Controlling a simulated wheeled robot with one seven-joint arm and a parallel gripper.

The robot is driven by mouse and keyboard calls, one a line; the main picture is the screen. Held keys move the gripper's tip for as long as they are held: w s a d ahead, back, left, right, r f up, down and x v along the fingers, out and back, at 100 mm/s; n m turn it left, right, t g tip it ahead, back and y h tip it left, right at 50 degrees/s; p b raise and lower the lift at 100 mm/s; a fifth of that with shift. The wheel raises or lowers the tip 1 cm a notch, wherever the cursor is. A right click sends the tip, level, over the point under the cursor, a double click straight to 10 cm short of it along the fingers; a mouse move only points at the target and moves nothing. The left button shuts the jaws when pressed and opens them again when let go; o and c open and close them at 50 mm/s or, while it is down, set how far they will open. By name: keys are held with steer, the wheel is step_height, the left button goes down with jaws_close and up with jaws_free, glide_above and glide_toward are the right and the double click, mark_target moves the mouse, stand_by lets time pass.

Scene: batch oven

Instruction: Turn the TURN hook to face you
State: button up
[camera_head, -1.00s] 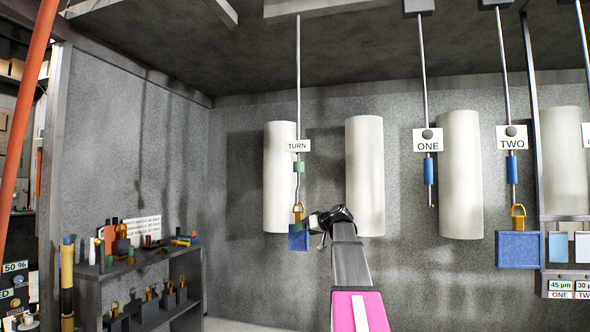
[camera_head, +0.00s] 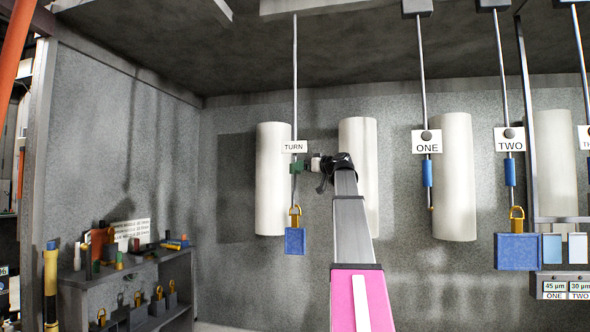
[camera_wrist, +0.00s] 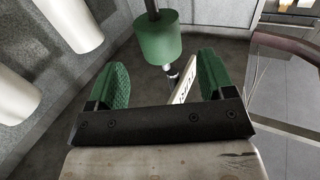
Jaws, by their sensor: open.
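The TURN hook rod hangs from the ceiling behind a white TURN sign (camera_head: 294,147). Below the sign is a green collar (camera_head: 296,167), then a thin hook stem and an orange loop (camera_head: 295,211) with a blue block (camera_head: 295,241) on it. My gripper (camera_head: 313,163) is level with the collar, just to its right. In the wrist view my gripper (camera_wrist: 163,62) is open, its two green-padded fingers apart. The green collar (camera_wrist: 158,38) shows ahead of and between the tips; I cannot see contact. The white sign (camera_wrist: 183,82) is partly hidden behind the gripper's dark bar.
Hooks ONE (camera_head: 428,142) and TWO (camera_head: 509,140) hang to the right; TWO carries a blue block (camera_head: 518,251). White cylinders (camera_head: 358,180) stand along the back wall close to my arm. A low shelf (camera_head: 130,265) with small parts is at lower left.

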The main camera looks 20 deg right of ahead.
mark_target(292, 168)
steer(key=x, duration=0.5)
steer(key=shift+w+a, duration=0.2)
steer(key=shift+w, duration=0.15)
steer(key=c, duration=0.9)
